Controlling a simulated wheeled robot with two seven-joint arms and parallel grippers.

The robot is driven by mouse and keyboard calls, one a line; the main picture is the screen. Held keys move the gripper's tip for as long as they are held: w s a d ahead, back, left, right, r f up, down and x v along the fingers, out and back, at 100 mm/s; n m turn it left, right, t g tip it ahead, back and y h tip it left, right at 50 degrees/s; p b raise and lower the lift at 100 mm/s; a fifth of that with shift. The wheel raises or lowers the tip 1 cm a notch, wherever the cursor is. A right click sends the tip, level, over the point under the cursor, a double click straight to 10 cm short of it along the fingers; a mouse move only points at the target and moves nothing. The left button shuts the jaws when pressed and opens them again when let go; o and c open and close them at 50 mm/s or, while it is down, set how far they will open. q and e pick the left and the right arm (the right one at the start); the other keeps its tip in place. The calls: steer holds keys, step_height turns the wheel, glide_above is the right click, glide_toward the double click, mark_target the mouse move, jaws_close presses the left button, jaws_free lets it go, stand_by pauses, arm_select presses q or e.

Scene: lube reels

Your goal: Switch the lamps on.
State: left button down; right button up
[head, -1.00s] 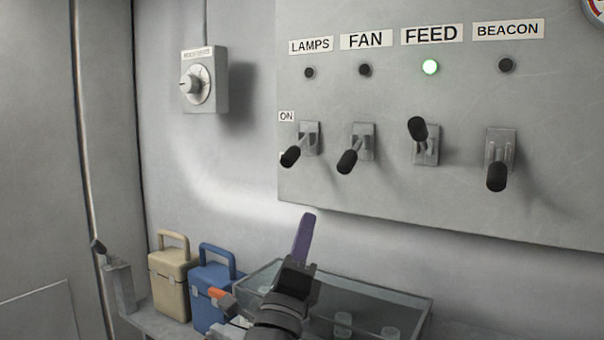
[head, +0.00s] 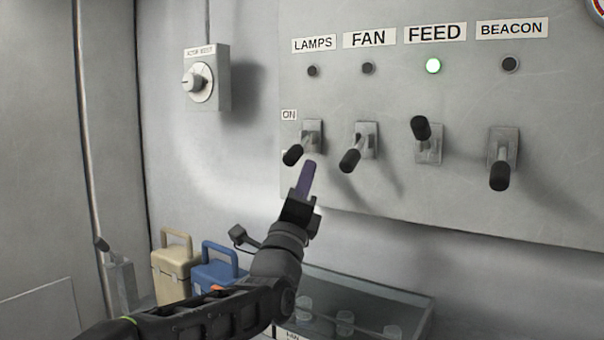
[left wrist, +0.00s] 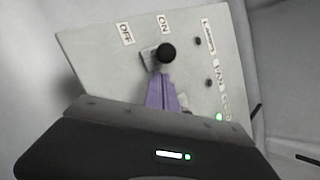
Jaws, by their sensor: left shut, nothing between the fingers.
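The lamps switch (head: 294,154) is the leftmost lever on the grey panel (head: 400,200), under the LAMPS label (head: 314,44). Its black-tipped lever points down, and the lamp indicator (head: 312,71) above it is dark. My left gripper (head: 307,175), with purple fingers, is shut and empty just below and right of the lever's black tip. In the left wrist view the gripper's fingers (left wrist: 160,92) point up at the black lever tip (left wrist: 166,54), near the ON label (left wrist: 164,26); I cannot tell whether they touch. My right gripper is not in view.
The fan lever (head: 350,160) and beacon lever (head: 500,175) point down; the feed lever (head: 421,128) is up with its green light lit. A dial box (head: 207,78) hangs at left. A beige box (head: 176,270), blue box (head: 215,272) and glass-sided case (head: 370,293) stand below.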

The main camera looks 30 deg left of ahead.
arm_select(q)
steer(key=shift+s+a+r, duration=0.15)
steer(key=shift+a+r, duration=0.05)
steer(key=shift+a, duration=0.2)
steer(key=shift+s+r+h+p, duration=0.15)
steer(key=shift+r+h+p, duration=0.15)
steer(key=shift+p, duration=0.25)
steer(key=shift+g+p, duration=0.35)
steer(key=shift+g, duration=0.05)
